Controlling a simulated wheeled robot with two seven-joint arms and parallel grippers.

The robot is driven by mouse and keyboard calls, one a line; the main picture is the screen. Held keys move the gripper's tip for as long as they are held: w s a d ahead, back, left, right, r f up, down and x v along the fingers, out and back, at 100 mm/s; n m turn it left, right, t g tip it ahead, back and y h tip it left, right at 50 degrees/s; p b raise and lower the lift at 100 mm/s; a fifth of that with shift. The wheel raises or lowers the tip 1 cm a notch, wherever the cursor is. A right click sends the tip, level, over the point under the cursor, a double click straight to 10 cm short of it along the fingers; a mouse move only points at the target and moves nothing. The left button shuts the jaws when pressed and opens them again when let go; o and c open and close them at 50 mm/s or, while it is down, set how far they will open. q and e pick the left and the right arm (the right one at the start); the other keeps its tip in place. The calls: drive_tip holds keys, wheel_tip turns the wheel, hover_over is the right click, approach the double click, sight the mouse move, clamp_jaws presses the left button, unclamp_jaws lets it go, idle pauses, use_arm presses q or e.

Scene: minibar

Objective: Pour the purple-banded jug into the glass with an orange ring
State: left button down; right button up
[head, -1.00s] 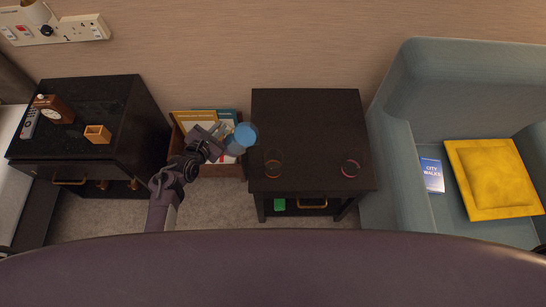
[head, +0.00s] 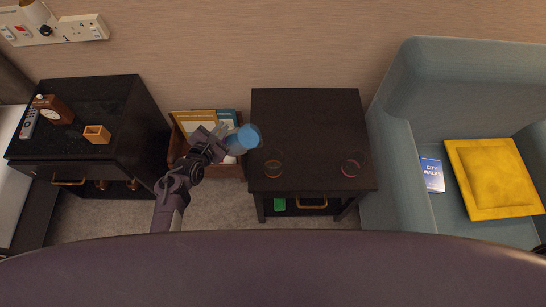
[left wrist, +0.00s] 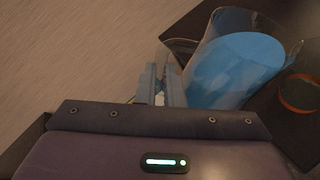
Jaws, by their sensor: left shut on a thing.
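A clear jug with blue liquid (head: 242,139) is in my left gripper (head: 222,133), tilted to the right above the left edge of the dark table. Its purple band cannot be made out. In the left wrist view the jug (left wrist: 235,70) is tilted beside the shut fingers (left wrist: 163,85), its blue liquid inside. The glass with an orange ring (head: 273,165) stands upright on the table, just right of and nearer than the jug. It also shows at the right of the left wrist view (left wrist: 300,95). My right gripper is not in view.
A glass with a pink ring (head: 351,166) stands at the right of the dark table (head: 310,120). A wooden crate of magazines (head: 190,120) is under my left gripper. A blue armchair (head: 400,150) is on the right. The table's back half is clear.

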sight(229, 138)
use_arm(q)
drive_tip(key=shift+s+d+r+m, duration=0.1)
drive_tip(key=shift+d+r+m, duration=0.2)
drive_tip(key=shift+d+r, duration=0.1)
drive_tip(key=shift+s+d+r+m+t+y+b, duration=0.2)
drive_tip(key=shift+s+d+m+t+y+b, duration=0.2)
drive_tip(key=shift+d+m+b, duration=0.25)
idle(2.0)
drive_tip(key=shift+r, duration=0.35)
idle(1.0)
drive_tip(key=shift+f, duration=0.1)
